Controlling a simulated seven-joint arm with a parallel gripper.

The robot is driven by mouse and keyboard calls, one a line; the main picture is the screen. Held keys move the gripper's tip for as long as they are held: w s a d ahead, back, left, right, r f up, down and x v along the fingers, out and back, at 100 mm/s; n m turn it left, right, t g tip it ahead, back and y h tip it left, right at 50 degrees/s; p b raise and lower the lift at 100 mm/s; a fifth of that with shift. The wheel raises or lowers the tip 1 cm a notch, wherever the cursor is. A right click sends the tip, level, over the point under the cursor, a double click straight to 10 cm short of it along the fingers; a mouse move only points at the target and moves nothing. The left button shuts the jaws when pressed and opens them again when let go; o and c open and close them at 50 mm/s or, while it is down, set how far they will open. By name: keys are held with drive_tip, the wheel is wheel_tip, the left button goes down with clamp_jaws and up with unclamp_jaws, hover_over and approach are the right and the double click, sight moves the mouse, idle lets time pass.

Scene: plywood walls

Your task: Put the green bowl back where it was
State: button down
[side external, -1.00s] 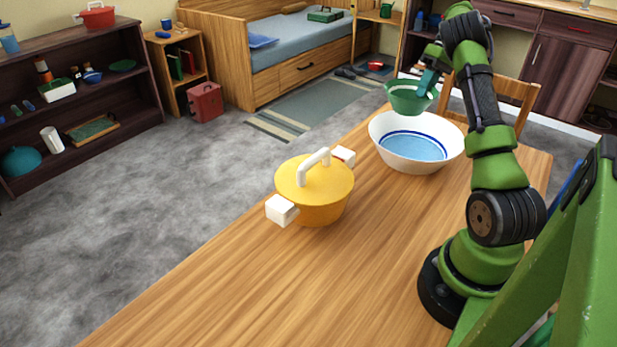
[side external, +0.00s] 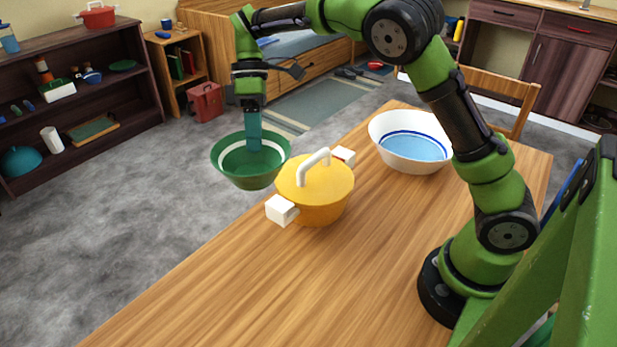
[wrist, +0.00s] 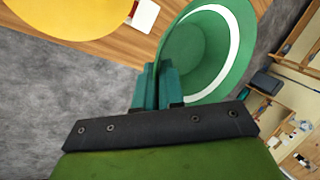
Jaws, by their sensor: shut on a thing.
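The green bowl (side external: 237,172) has a white band inside its rim. My gripper (side external: 254,148) is shut on its wall and holds it in the air, upright, at the left of the yellow pot in the side view. In the wrist view the bowl (wrist: 205,55) sits at the teal fingers (wrist: 158,82), with the near part of its wall hidden by them. The bowl appears to hang beyond the far edge of the wooden table (side external: 250,285); its exact height cannot be told.
A yellow pot (side external: 318,188) with a lid, white handle and white side grips stands on the table, close to the bowl in the picture. A white bowl with a blue inside (side external: 412,142) stands farther back. The near left of the table is clear. A dark shelf (side external: 85,85) stands across the floor.

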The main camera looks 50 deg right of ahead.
drive_tip(key=s+a+f+n+h, duration=0.1)
drive_tip(key=s+a+f+n, duration=0.2)
drive_tip(key=s+a, duration=0.3)
drive_tip(key=s+a+f+n+g+h, duration=0.1)
drive_tip(key=s+a+f, duration=0.4)
drive_tip(key=s, duration=0.5)
drive_tip(key=s+a+f+n+h, duration=0.1)
drive_tip(key=s+a+f+n, duration=0.3)
drive_tip(key=s+a, duration=0.2)
drive_tip(key=shift+s+a+f+n+g, duration=0.15)
drive_tip(key=shift+s+a+f+g, duration=0.05)
drive_tip(key=shift+s, duration=0.4)
drive_tip(key=shift+s+a+f+n+g, duration=0.15)
drive_tip(key=shift+s+f+g, duration=0.05)
drive_tip(key=shift+s, duration=0.4)
drive_tip(key=shift+f, duration=2.15)
drive_tip(key=shift+f, duration=0.15)
drive_tip(key=c, duration=1.2)
unclamp_jaws()
drive_tip(key=shift+c, duration=0.2)
